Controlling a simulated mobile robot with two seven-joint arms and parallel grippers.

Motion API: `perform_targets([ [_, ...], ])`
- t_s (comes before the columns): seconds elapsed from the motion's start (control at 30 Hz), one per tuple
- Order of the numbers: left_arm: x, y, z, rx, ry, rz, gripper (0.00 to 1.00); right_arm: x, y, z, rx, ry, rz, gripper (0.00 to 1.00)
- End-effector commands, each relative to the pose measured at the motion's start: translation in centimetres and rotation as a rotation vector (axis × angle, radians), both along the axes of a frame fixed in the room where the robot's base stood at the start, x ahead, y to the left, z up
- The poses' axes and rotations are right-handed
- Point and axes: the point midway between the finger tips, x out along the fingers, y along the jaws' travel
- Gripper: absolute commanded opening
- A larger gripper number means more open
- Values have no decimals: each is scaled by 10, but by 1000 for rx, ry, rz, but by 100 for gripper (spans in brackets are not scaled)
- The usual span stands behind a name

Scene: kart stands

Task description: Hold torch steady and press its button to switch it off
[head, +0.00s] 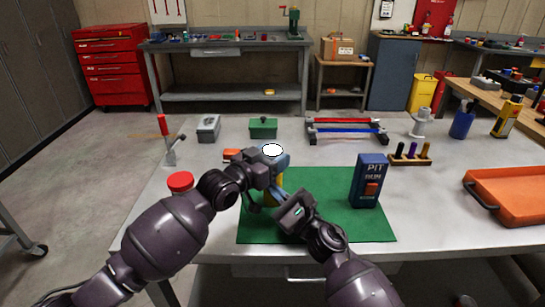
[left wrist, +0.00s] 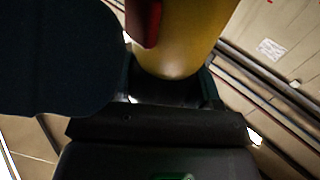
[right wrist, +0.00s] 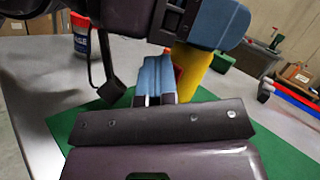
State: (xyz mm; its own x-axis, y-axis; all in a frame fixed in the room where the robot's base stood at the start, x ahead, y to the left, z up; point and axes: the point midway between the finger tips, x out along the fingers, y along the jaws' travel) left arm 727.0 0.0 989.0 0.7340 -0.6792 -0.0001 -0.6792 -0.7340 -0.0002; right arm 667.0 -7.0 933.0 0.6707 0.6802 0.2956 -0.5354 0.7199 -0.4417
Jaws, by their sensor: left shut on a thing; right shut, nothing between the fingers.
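The torch is upright above the green mat, with a yellow body (head: 275,182) and a bright white lens (head: 272,149) facing up. My left gripper (head: 271,166) is shut on it. The yellow body and a red button (left wrist: 150,22) show close up in the left wrist view. My right gripper (head: 277,191) is shut and empty, its blue fingers pointing at the torch's side. In the right wrist view its fingertips (right wrist: 154,64) are beside the yellow body (right wrist: 192,72), with a sliver of red (right wrist: 178,73) just behind them. I cannot tell whether they touch the button.
The green mat (head: 345,222) lies on the grey table. A blue "PIT" box (head: 368,182) stands on its right side. A red-lidded tub (head: 180,182) is left of the mat. An orange tray (head: 508,195) is at the right. A green box (head: 263,128) is behind the torch.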

Motion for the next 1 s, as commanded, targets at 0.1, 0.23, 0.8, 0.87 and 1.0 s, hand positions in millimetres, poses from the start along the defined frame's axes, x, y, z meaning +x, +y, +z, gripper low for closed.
perform_targets([
  [0.1, 0, 0, -1, 1, 1, 0, 25, 1, 0, 0, 0, 1, -1, 0],
  [0.23, 0, 0, -1, 1, 1, 0, 25, 0, 0, 0, 0, 1, -1, 0],
  [0.8, 0, 0, -1, 1, 1, 0, 25, -10, -1, 0, -1, -1, 0, 0],
  [0.87, 0, 0, -1, 1, 1, 0, 25, -11, -1, 0, -1, 0, -1, 0],
  [1.0, 0, 0, -1, 1, 1, 0, 25, -21, -1, -1, -1, 0, -1, 0],
])
